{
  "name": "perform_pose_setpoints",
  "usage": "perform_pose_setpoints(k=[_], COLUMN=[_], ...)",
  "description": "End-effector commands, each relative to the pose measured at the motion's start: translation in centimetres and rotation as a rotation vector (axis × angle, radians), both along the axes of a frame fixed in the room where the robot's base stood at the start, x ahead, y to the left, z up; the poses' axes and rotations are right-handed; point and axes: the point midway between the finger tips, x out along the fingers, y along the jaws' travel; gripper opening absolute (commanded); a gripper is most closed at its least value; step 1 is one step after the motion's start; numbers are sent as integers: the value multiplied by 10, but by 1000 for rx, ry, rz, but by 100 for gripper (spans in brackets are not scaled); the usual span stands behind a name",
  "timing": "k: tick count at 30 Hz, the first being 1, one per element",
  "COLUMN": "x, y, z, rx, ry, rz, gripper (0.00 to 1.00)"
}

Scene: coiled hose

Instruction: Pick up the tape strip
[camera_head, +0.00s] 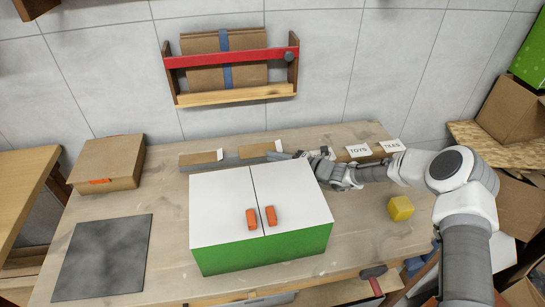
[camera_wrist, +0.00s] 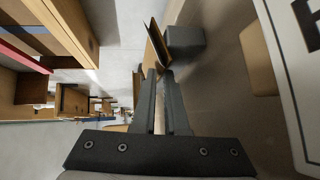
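Two brown tape strips with white ends lie along the grey rail at the back of the table in the head view, one on the left (camera_head: 201,157) and one nearer the middle (camera_head: 259,150). My gripper (camera_head: 283,156) reaches in from the right, low behind the white-topped cabinet, close to the right end of the middle strip. In the wrist view my gripper (camera_wrist: 159,73) has a narrow gap between its fingers. A thin brown strip (camera_wrist: 156,40) stands just beyond the fingertips, beside a dark grey block (camera_wrist: 185,45). Whether the tips touch the strip is unclear.
The white and green cabinet (camera_head: 260,205) with orange handles stands in front of the rail. Labels reading TOYS (camera_head: 358,151) and TILES (camera_head: 393,146) are on the right.

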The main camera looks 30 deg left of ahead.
Motion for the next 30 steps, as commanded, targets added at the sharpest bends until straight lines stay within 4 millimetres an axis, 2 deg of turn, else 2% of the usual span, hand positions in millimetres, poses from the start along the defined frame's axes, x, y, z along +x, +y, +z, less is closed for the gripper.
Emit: perform_pose_setpoints(k=[18, 25, 30], x=[0, 0, 0], y=[-2, -2, -1], z=[-4, 23, 22], rx=[-9, -8, -6], ry=[3, 0, 0], rz=[-1, -1, -1], gripper=[0, 0, 0])
